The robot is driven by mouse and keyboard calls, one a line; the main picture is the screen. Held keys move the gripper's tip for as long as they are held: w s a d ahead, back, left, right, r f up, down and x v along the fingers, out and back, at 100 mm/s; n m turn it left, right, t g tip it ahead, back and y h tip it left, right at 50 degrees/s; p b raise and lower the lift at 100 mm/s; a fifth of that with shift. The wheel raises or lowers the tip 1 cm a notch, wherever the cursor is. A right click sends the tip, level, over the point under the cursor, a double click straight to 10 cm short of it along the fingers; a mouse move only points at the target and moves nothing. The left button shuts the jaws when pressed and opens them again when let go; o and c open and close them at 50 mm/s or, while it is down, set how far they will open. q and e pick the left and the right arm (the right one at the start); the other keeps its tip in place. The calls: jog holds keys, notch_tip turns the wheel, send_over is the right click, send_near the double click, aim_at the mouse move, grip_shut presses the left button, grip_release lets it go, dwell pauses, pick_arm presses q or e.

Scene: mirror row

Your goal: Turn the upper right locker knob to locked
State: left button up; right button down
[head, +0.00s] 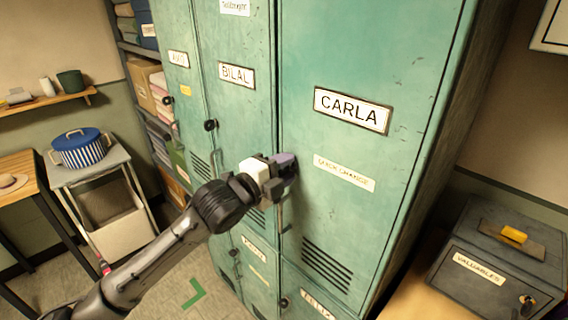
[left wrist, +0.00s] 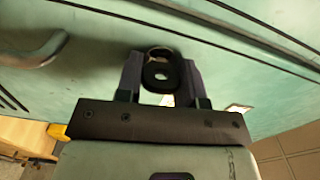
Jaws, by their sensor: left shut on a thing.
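The upper right locker door (head: 345,55) is teal and labelled CARLA. Its knob (left wrist: 161,72), black and rounded with a hole, shows in the left wrist view between the fingers of my left gripper (left wrist: 160,88). My left gripper (head: 287,166) is at the left edge of this door in the head view and is shut on the knob. There the gripper hides the knob. A curved door handle (left wrist: 38,52) shows to the left in the left wrist view. I cannot tell whether the knob stands at locked. My right gripper is not in view.
The BILAL locker (head: 240,45) to the left has its own black knob (head: 211,125). Lower lockers sit below. A dark VALUABLES box (head: 490,262) stands at the right. A cart with a striped pot (head: 82,150) and shelves stand at the left.

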pick_arm(q)
jog(key=shift+m, duration=0.6)
jog(key=shift+p, duration=0.35)
jog(key=o, duration=0.9)
jog(key=shift+o, duration=0.2)
jog(key=b+v, duration=0.2)
jog(key=v, duration=1.2)
jog(key=shift+d, duration=0.1)
